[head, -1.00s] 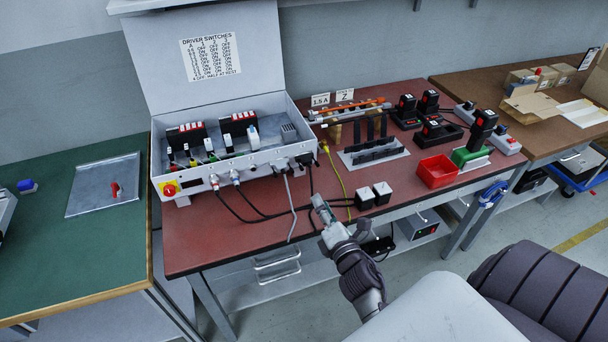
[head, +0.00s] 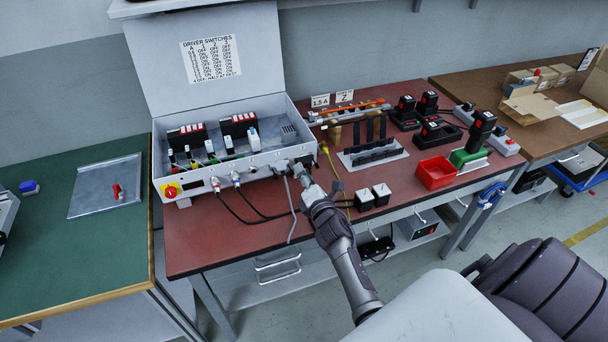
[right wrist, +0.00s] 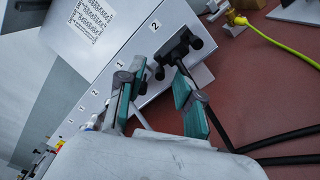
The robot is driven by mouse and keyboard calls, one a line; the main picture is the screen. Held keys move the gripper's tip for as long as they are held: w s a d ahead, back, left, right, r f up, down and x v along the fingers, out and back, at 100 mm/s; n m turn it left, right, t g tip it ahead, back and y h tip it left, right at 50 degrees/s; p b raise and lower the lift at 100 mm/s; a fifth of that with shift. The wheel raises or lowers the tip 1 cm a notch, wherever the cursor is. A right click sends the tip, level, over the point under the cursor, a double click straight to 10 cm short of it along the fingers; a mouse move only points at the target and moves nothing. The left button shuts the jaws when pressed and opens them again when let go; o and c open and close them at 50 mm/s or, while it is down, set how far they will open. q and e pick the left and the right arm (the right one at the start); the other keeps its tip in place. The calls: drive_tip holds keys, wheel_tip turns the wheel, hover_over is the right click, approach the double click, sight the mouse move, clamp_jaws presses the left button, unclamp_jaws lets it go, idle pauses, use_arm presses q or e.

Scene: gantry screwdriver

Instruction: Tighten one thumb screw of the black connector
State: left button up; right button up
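The black connector (right wrist: 178,50) is plugged into the front of the metal control box, by the label 2, in the right wrist view. It has black thumb screw knobs on both sides; one knob (right wrist: 159,73) shows between my fingertips, the other (right wrist: 196,43) is clear to the right. My right gripper (right wrist: 160,75) is open, with green-padded fingers on either side of the nearer knob; I cannot tell if they touch it. In the head view my right gripper (head: 303,180) is at the box's front right, largely covering the connector. My left gripper is not in view.
The control box (head: 225,172) stands open on the red-brown table (head: 240,240). Black and grey cables hang from its front. A yellow cable (right wrist: 272,40) and a red bin (head: 437,173) are farther right.

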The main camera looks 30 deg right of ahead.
clamp_jaws()
